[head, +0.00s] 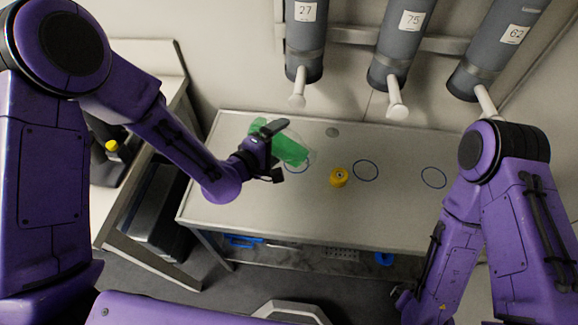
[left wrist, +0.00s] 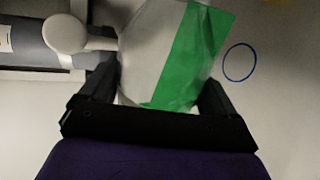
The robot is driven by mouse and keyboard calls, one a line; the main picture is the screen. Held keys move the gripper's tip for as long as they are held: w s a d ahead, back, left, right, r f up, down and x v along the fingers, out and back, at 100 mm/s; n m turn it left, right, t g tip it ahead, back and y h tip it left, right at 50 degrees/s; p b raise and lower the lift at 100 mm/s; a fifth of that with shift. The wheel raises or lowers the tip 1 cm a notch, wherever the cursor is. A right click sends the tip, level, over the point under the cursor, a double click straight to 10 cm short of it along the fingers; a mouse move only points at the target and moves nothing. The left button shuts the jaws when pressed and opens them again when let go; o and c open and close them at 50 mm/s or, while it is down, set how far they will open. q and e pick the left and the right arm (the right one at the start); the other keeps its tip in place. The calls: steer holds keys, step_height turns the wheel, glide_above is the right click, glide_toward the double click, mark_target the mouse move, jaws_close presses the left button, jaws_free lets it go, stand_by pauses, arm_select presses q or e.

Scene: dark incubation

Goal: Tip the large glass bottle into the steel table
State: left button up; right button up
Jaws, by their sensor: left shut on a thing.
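The large glass bottle (head: 291,150) is clear with a green part, and my left gripper (head: 268,150) is shut on it. It is tilted over the left part of the steel table (head: 240,208); I cannot tell whether it touches the top. In the left wrist view the bottle (left wrist: 165,50) sits between the two black fingers of my left gripper (left wrist: 160,95), its green part running slantwise. Its mouth is not clear to see. My right gripper (head: 404,294) is low at the table's front right, mostly hidden by its arm.
A yellow object (head: 339,177) stands on the table right of the bottle. Blue rings (head: 365,170) mark the top. Grey cylinders numbered 27 (head: 305,45), 75 (head: 403,45) and 62 (head: 497,50) hang behind. A side bench (head: 140,205) stands left. The table's right part is clear.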

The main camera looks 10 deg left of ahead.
mark_target(283, 133)
stand_by(0.5)
arm_select(q)
steer(key=shift+r+m+p, duration=0.3)
steer(key=shift+r+p, duration=0.05)
steer(key=shift+r, duration=0.15)
steer(key=shift+d+r+m+y, duration=0.15)
steer(key=shift+r+m+y, duration=0.2)
steer(key=shift+m, duration=0.15)
steer(key=shift+s+d+r+m+p, duration=0.15)
steer(key=shift+r+m+p, duration=0.25)
steer(key=shift+r+p, duration=0.2)
steer(key=shift+d+r+m+t, duration=0.1)
steer(key=shift+r+m+t, duration=0.1)
steer(key=shift+m+t, duration=0.15)
steer(key=shift+s+d+r+m+y+p, duration=0.2)
steer(key=shift+r+m+y+p, duration=0.15)
steer(key=shift+r, duration=0.2)
steer(key=shift+d+r+m, duration=0.15)
steer(key=shift+m, duration=0.15)
